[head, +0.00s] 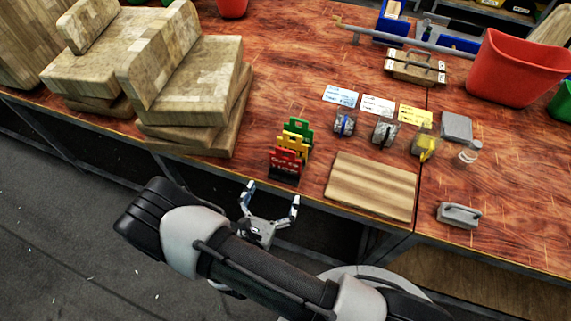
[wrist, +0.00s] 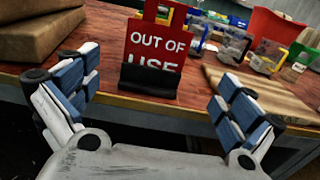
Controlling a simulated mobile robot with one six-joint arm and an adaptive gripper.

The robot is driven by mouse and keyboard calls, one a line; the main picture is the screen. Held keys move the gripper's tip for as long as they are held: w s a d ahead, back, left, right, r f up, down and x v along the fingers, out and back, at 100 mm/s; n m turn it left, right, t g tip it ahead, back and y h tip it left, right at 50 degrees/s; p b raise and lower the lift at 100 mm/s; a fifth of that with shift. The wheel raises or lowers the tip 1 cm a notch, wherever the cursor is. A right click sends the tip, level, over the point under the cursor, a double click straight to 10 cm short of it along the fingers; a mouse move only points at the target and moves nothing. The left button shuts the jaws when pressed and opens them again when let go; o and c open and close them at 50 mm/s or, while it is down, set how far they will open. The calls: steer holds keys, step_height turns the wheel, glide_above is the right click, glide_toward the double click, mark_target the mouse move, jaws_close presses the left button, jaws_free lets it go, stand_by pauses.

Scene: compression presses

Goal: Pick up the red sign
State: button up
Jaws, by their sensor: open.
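The red sign (head: 286,164) stands upright near the front edge of the wooden table, in front of a yellow sign (head: 295,144) and a green sign (head: 300,130). In the wrist view the red sign (wrist: 157,48) reads "OUT OF USE" and has a black base (wrist: 149,81). My gripper (head: 269,195) is open and empty, just off the table's front edge. In the wrist view its two fingers (wrist: 155,95) are spread wide, with the red sign beyond and between them. The fingers do not touch the sign.
Stacked wooden blocks (head: 195,90) stand left of the signs.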

mark_target(285, 164)
steer(key=x, duration=0.5)
steer(key=shift+w+d+b, duration=0.1)
steer(key=shift+w+b, duration=0.15)
steer(key=shift+b, duration=0.15)
steer(key=shift+a+b+x, duration=0.15)
steer(key=shift+b+x, duration=0.25)
steer(key=shift+x, duration=0.95)
steer(key=shift+a+b+x, duration=0.1)
steer(key=shift+b+x, duration=0.3)
steer(key=shift+x, duration=0.9)
steer(key=shift+w, duration=0.1)
steer(key=c, duration=1)
steer(key=shift+c, duration=0.2)
